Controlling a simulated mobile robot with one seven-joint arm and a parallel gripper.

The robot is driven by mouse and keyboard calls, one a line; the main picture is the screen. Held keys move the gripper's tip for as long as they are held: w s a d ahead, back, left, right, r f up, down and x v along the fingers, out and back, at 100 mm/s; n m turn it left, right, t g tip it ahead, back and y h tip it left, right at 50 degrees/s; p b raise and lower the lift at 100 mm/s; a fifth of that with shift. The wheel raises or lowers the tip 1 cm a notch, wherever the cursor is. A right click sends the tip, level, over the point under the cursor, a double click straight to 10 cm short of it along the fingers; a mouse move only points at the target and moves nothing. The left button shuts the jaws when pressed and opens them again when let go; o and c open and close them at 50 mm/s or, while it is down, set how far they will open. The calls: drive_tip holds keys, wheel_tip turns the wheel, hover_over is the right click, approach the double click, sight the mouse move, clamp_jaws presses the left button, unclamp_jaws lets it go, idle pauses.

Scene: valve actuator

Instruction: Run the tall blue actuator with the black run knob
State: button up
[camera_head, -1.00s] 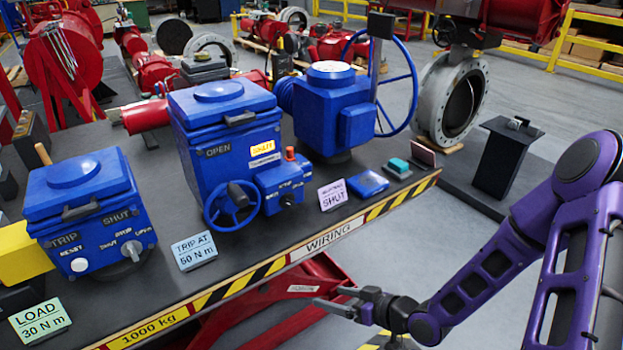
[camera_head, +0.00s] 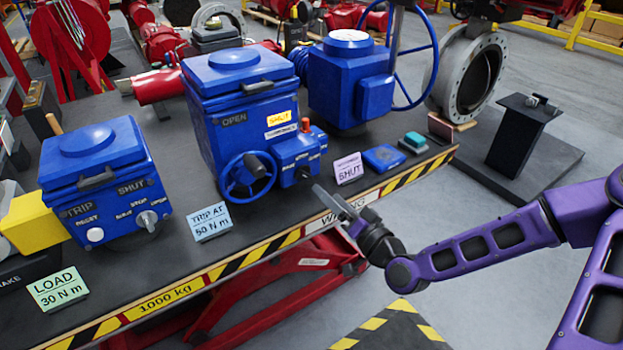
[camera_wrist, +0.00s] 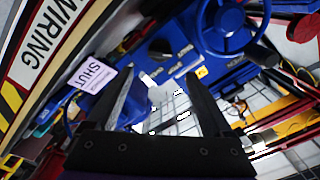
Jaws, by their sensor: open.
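The tall blue actuator (camera_head: 215,133) stands mid-bench in the head view, with OPEN lettering and a yellow window reading SHUT. Its side box (camera_head: 298,153) carries a small black knob (camera_head: 303,174) low on its front. A blue handwheel (camera_head: 228,185) with a black grip sits left of the box. In the wrist view, the handwheel (camera_wrist: 222,45) is at upper right and a dark knob (camera_wrist: 160,47) shows beyond the fingers. My gripper (camera_head: 336,203) is open and empty at the bench's front edge, right of and below the box, apart from the knob. It also fills the lower wrist view (camera_wrist: 160,85).
A shorter blue actuator (camera_head: 95,172) with a grey knob stands at left. Another blue actuator (camera_head: 340,85) with a big handwheel stands right of the tall one. Cards reading TRIP AT 50 N m (camera_head: 211,222) and SHUT (camera_head: 348,168) stand along the front.

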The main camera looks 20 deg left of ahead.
sight(310, 177)
drive_tip(key=x, duration=0.8)
drive_tip(key=shift+w+a, duration=0.15)
drive_tip(key=shift+w, duration=0.05)
clamp_jaws()
drive_tip(key=shift+f+m, duration=0.1)
drive_tip(key=shift+m, duration=0.2)
drive_tip(key=m+b, duration=0.1)
drive_tip(key=m, duration=0.1)
drive_tip(key=shift+f+m, duration=0.1)
drive_tip(key=shift+m, duration=0.3)
drive_tip(key=shift+m+b, duration=0.85)
drive_tip(key=shift+m, duration=1.85)
